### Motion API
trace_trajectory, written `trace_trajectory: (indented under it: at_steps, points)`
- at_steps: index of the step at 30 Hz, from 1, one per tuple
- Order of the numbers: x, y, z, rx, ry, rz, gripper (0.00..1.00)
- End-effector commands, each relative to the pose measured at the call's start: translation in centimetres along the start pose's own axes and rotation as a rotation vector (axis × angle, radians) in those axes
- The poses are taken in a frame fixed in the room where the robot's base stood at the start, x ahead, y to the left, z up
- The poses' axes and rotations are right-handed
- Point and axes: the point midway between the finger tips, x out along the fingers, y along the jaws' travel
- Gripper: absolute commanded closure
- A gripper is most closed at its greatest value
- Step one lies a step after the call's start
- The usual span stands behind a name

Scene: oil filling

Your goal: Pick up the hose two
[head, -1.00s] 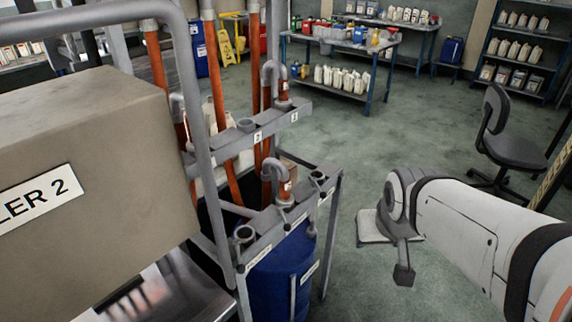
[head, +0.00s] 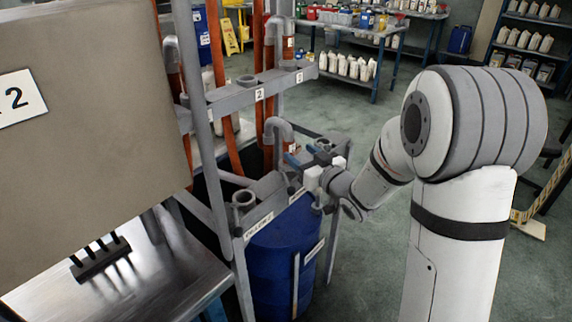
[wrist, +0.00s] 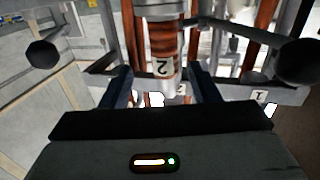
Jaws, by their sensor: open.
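Hose two, with a grey hooked top bend (head: 279,126), hangs at the front bar of the grey rack, above a blue drum. In the wrist view its orange and grey end (wrist: 162,45) carries a white label with a 2. My gripper (head: 301,155) is beside the hose end and partly hides it in the head view. In the wrist view my gripper (wrist: 160,78) has its two dark fingers apart, one on each side of the hose's line. No closing on the hose shows. Whether the fingers touch it, I cannot tell.
The grey rack (head: 238,98) carries other orange hoses close by. The blue drum (head: 275,262) stands below the front bar. A large tan filler box (head: 90,120) and a metal table (head: 150,275) are at the left.

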Motion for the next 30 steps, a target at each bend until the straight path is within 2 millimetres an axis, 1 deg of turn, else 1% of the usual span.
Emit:
trace_trajectory:
  at_steps: [8, 15, 18, 26, 30]
  points:
    - [3.0, -0.3, 0.0, 0.001, 0.005, -0.007, 0.44]
    - [6.5, -0.7, 0.0, 0.001, 0.005, -0.006, 0.44]
    - [7.4, -0.7, 0.0, 0.001, 0.006, -0.005, 0.44]
    - [7.7, -0.7, 0.1, 0.001, 0.004, -0.005, 0.44]
    - [7.7, -0.7, 0.1, 0.001, 0.005, -0.005, 0.56]
